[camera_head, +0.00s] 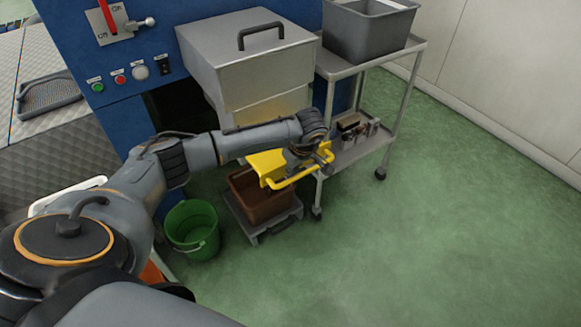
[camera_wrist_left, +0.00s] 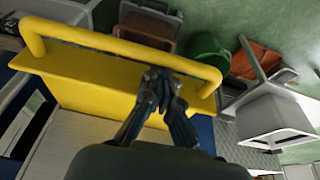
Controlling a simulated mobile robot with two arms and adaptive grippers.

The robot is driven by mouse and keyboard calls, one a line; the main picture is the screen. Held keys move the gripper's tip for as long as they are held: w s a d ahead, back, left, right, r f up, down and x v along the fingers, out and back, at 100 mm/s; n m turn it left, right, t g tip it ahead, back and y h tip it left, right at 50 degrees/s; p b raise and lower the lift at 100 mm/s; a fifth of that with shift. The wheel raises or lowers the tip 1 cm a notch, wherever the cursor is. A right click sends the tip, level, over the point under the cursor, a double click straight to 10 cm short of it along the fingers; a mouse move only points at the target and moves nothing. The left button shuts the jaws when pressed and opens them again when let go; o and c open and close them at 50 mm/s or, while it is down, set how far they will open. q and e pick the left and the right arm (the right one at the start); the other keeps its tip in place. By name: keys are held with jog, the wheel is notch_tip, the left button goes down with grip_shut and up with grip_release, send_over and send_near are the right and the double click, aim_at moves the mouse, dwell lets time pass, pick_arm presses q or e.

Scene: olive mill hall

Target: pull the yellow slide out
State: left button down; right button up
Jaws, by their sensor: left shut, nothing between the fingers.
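The yellow slide (camera_head: 265,162) sits under the steel hopper box (camera_head: 250,65), and its front part with a bar handle (camera_head: 290,181) sticks out above a brown crate. My left gripper (camera_head: 322,158) is at the right part of the handle and covers some of it. In the left wrist view the yellow slide (camera_wrist_left: 95,80) fills the left and middle, with its handle (camera_wrist_left: 105,42) running across the top. The fingers of my left gripper (camera_wrist_left: 161,78) are closed together with nothing between them, close to the bar; whether they touch it is unclear. My right gripper is out of view.
The brown crate (camera_head: 252,193) stands on a low grey dolly (camera_head: 275,222) below the slide. A green bucket (camera_head: 191,230) is to its left. A steel trolley (camera_head: 352,158) with a grey bin (camera_head: 366,32) stands to the right. Green floor is free at the right front.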

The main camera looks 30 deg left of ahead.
pick_arm(q)
jog(key=shift+s+d+f, duration=0.2)
jog(key=shift+d, duration=0.15)
jog(key=v, duration=1.2)
jog(key=shift+w+a+r, duration=0.15)
jog(key=shift+a+r, duration=0.05)
jog(key=shift+a, duration=0.05)
